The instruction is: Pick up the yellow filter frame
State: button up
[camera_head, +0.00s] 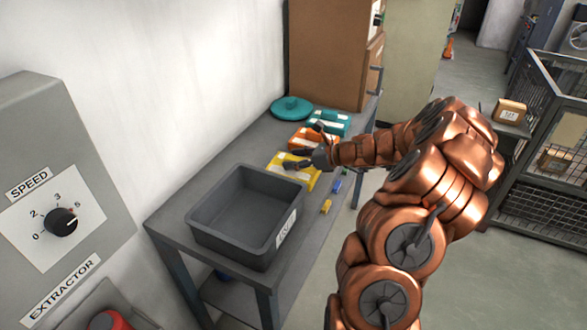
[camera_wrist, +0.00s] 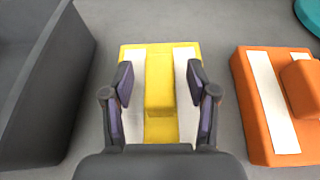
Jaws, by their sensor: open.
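The yellow filter frame (camera_wrist: 160,53) lies flat on the grey table, with two white strips and a raised yellow block along its middle. In the head view the yellow filter frame (camera_head: 304,176) is partly covered by my gripper (camera_head: 288,160). In the wrist view my gripper (camera_wrist: 160,90) is open, with one finger on each side of the raised block. The fingers appear above the white strips and I see no grip on the block. I cannot tell the exact height of the fingertips over the frame.
A grey bin (camera_head: 205,238) stands left of the yellow frame on the table (camera_head: 160,215). An orange filter frame (camera_wrist: 257,108) lies close on the right. Teal pieces (camera_head: 329,121), a teal disc (camera_head: 291,107) and small blue (camera_head: 337,186) and yellow (camera_head: 326,206) blocks are nearby.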

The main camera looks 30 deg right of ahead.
jog(key=shift+w+a, duration=0.15)
grip_shut()
dwell(0.4)
